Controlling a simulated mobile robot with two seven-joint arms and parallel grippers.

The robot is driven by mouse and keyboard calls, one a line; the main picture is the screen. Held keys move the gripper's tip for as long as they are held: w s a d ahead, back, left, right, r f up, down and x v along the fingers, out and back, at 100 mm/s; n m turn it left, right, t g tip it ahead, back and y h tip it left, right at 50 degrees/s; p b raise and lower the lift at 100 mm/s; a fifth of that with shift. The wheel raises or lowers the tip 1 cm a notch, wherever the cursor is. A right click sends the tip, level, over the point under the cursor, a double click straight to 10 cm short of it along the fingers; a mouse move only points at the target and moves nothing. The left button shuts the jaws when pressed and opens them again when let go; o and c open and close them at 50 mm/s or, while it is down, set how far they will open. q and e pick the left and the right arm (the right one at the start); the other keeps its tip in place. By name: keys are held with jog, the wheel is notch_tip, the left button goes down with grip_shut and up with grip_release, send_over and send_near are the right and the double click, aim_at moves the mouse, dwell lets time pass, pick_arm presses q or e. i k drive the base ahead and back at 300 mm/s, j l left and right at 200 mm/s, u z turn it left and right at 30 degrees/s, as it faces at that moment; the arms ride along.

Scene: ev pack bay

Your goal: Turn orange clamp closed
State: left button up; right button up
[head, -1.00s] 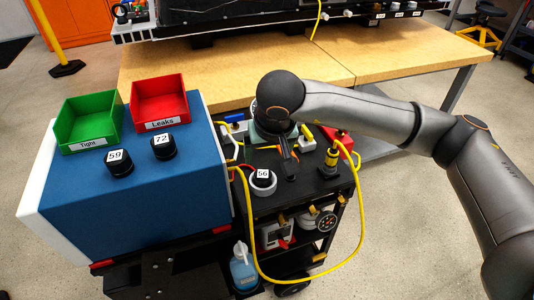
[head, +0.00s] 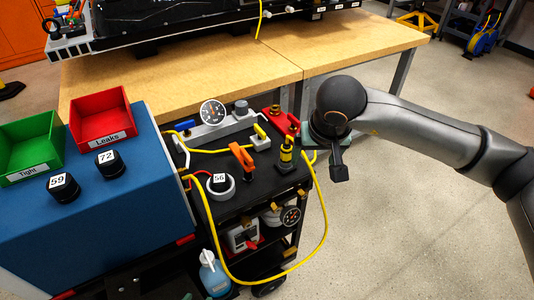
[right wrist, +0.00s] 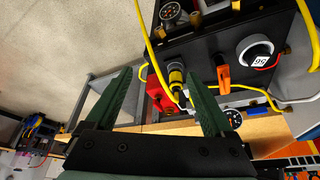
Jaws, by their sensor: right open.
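The orange clamp (head: 242,157) stands on the black cart top (head: 222,206), behind the white ring holding the black part marked 56 (head: 220,182). Its orange handle is raised and tilted. It also shows in the right wrist view (right wrist: 223,80), right of the fingers. My right gripper (head: 315,139) is beyond the cart's right edge, apart from the clamp; its fingers are mostly hidden in the head view. My left gripper is not in view.
A yellow-and-black fitting (head: 286,155) and a red block (head: 281,122) stand between the clamp and my right gripper. A yellow hose (head: 324,225) loops off the cart's right side. A gauge (head: 213,112) is behind. Floor right of the cart is clear.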

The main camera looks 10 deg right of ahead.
aim_at(244, 158)
jog(key=i+l+u, duration=0.15)
jog(key=u, duration=0.25)
jog(key=i+l+u, duration=0.15)
jog(key=u, duration=0.2)
jog(key=l, duration=0.1)
